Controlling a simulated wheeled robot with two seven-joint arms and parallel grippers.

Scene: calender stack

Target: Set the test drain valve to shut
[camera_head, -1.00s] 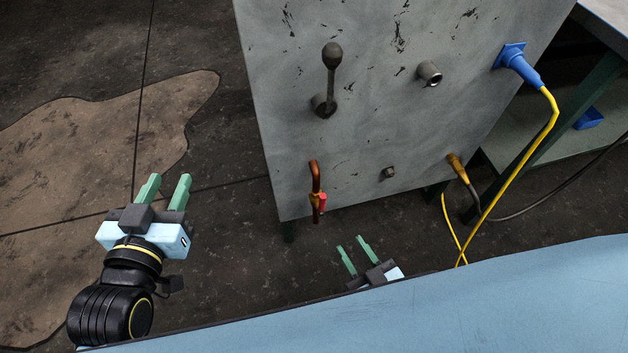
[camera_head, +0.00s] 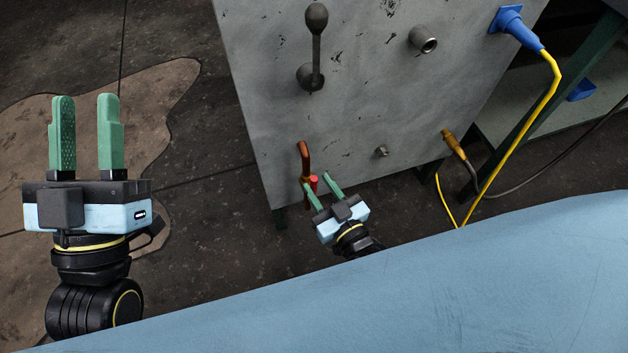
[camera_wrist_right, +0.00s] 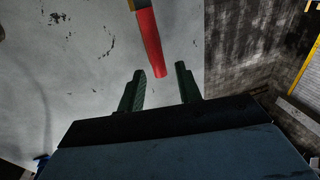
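The test drain valve appears to be the small valve with a red handle (camera_head: 313,182) on a copper pipe (camera_head: 304,158), low on the left of the grey panel. In the right wrist view the red handle (camera_wrist_right: 150,42) points down, its lower end just beyond and between my fingertips. My right gripper (camera_head: 320,189) is open close to the valve in the head view; its fingers (camera_wrist_right: 160,82) are apart with nothing between them. I cannot tell whether it touches the handle. My left gripper (camera_head: 86,108) is open and empty at the left, away from the panel.
The grey panel (camera_head: 350,110) also carries a black lever (camera_head: 316,50), a pipe stub (camera_head: 423,39), a small stub (camera_head: 382,151), a blue plug (camera_head: 518,27) with a yellow cable (camera_head: 521,136), and a brass fitting (camera_head: 453,140). Floor left of the panel is free.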

